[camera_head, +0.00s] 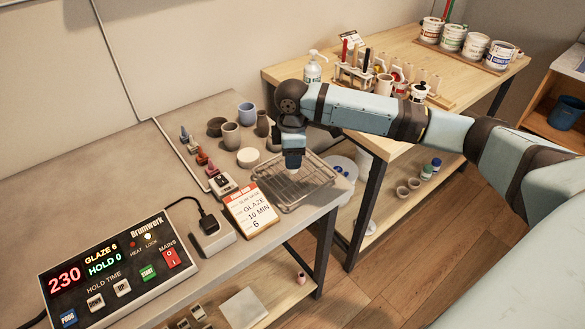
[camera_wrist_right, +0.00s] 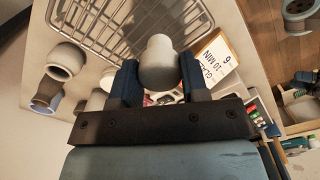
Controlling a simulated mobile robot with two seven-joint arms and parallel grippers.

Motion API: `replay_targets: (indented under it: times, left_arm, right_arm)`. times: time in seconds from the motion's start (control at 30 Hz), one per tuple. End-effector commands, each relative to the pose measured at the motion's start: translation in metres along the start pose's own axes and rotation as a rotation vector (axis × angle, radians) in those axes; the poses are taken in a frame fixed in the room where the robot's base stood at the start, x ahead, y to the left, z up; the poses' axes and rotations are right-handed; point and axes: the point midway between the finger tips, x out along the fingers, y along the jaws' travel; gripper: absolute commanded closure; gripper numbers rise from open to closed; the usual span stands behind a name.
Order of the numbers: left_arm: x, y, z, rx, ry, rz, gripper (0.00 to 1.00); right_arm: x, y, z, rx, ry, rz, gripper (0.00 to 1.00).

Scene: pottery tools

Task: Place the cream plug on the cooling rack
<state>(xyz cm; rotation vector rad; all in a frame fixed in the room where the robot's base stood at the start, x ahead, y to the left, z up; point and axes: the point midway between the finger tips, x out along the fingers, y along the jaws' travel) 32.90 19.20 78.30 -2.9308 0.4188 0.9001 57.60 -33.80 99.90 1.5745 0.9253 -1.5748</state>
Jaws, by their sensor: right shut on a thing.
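The cooling rack (camera_head: 318,189) is a wire grid with low sides near the right front corner of the grey table. It also shows in the right wrist view (camera_wrist_right: 84,26). My right gripper (camera_head: 293,153) points down over the rack's back left part. It is shut on the pale cream plug (camera_wrist_right: 158,64), a round-ended cylinder between the fingers in the right wrist view. My left gripper is not in view.
A glaze card (camera_head: 250,214) stands close left of the rack. A cream disc (camera_head: 248,157) and several cups, including a blue one (camera_head: 247,113), sit behind it. A controller box (camera_head: 108,265) is at the front left. The table's right edge is close to the rack.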

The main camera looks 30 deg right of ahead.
Motion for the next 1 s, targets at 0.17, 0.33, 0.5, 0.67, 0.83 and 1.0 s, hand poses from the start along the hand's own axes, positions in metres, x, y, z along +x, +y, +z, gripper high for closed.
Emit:
replay_targets:
  times: [0.17,0.33,0.5,0.67,0.83,1.0]
  left_arm:
    - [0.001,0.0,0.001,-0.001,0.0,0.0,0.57]
    - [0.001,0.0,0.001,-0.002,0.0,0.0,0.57]
    - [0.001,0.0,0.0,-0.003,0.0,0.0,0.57]
    - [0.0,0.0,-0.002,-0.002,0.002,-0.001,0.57]
    - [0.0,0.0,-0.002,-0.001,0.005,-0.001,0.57]
    - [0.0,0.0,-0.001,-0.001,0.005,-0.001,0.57]
  right_arm:
    - [0.034,-0.001,0.0,0.001,-0.003,-0.003,0.82]
    - [0.047,-0.001,0.0,0.0,-0.001,-0.001,0.82]
    - [0.047,0.0,0.0,0.0,-0.001,-0.001,0.82]
    - [0.048,-0.001,0.0,0.0,-0.001,-0.002,0.82]
    - [0.049,0.0,0.0,0.0,-0.001,-0.001,0.33]
    - [0.049,0.0,0.0,0.0,-0.001,-0.001,0.33]
